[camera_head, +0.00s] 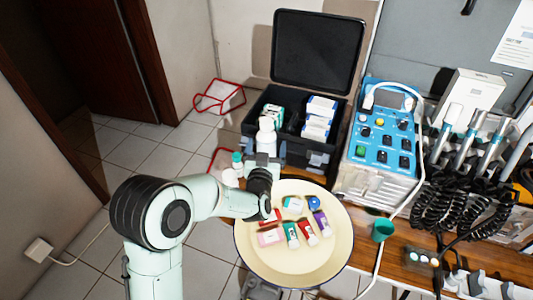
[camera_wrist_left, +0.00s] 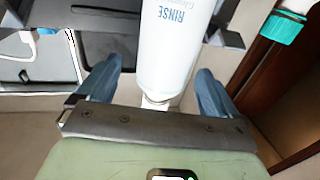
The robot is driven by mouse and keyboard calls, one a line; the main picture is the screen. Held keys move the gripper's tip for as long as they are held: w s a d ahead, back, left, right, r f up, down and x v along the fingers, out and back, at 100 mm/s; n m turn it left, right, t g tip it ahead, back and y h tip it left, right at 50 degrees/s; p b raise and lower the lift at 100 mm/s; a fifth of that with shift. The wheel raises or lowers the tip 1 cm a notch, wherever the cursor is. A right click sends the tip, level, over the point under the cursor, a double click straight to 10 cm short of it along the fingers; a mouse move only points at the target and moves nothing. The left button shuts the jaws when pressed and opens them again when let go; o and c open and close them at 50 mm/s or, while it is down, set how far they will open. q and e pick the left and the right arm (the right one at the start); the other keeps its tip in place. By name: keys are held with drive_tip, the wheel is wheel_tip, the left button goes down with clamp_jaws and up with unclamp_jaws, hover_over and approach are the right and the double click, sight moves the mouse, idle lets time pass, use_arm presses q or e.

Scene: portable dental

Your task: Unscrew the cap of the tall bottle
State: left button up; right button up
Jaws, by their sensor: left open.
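The tall white bottle (camera_head: 266,138) stands upright beside the black case, its rounded white top uncovered in the head view. In the left wrist view the bottle (camera_wrist_left: 172,45), with RINSE in blue letters, lies between the two blue fingers, and its narrow end points toward the palm. My left gripper (camera_head: 262,162) is in front of the bottle in the head view and hides its lower part. In the left wrist view the gripper (camera_wrist_left: 158,72) is open, with gaps between each finger and the bottle. My right gripper does not show.
A small teal-capped bottle (camera_head: 237,158) stands just left of the tall one. The open black case (camera_head: 300,150) holds several boxes. A round cream tray (camera_head: 300,265) with small packets lies in front. A blue control unit (camera_head: 385,130) and corded handpieces (camera_head: 465,135) are to the right.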

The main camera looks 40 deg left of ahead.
use_arm(q)
drive_tip(key=x, duration=0.5)
drive_tip(key=shift+a+r, duration=0.2)
drive_tip(key=shift+a, duration=0.05)
drive_tip(key=shift+c, duration=0.2)
drive_tip(key=c, duration=1.5)
